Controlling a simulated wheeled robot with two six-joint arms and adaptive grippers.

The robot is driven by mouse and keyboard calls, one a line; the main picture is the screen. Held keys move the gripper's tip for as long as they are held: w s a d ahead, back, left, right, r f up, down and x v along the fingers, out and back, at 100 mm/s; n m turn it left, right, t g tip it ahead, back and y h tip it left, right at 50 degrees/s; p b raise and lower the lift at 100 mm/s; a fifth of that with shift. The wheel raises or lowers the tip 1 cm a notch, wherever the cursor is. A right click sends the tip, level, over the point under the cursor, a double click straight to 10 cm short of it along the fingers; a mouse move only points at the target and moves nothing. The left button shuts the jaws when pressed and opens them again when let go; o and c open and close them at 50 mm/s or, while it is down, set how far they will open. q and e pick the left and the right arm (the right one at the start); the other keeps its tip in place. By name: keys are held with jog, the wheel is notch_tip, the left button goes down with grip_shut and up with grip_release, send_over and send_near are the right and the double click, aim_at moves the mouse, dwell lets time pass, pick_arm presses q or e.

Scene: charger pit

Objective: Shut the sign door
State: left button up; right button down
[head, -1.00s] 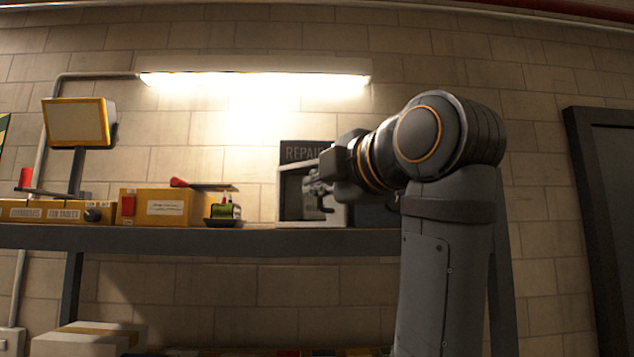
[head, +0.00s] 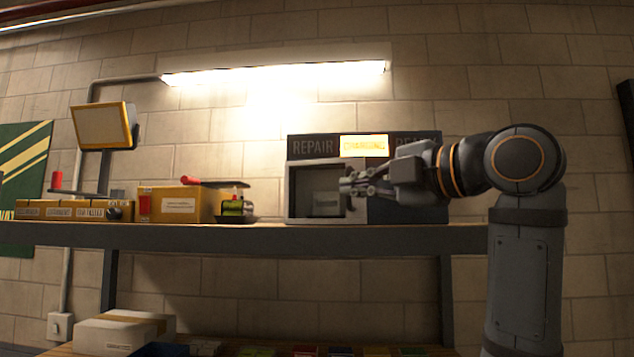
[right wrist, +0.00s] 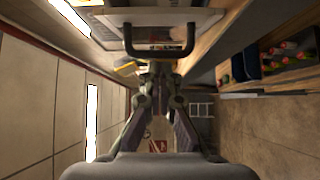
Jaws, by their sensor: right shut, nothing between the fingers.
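The sign box (head: 291,195) stands on the shelf, with a dark strip on top reading REPAIR, a lit yellow CHARGING panel (head: 364,146) and a partly covered right word. Its left part is a pale-framed open compartment with a lighter block inside. Its right part is a dark face (head: 408,213), partly behind my arm. I cannot tell clearly which panel is the door. My right gripper (head: 349,187) is shut and empty at the opening's right edge. In the right wrist view, a dark U-shaped handle (right wrist: 160,52) on a pale panel (right wrist: 160,28) lies just above the fingertips (right wrist: 160,70).
The shelf (head: 200,236) runs under the box. A bright tube light (head: 275,74) hangs above. A white carton (head: 122,333) sits below.

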pick_arm(q)
jog(key=shift+d+r+p, duration=0.45)
jog(key=shift+d+p, duration=0.05)
jog(key=shift+d, duration=0.1)
pick_arm(e)
jog(key=w+d, duration=0.1)
jog(key=w, duration=0.1)
jog(key=w+d, duration=0.1)
jog(key=d, duration=0.1)
jog(key=shift+w, duration=0.35)
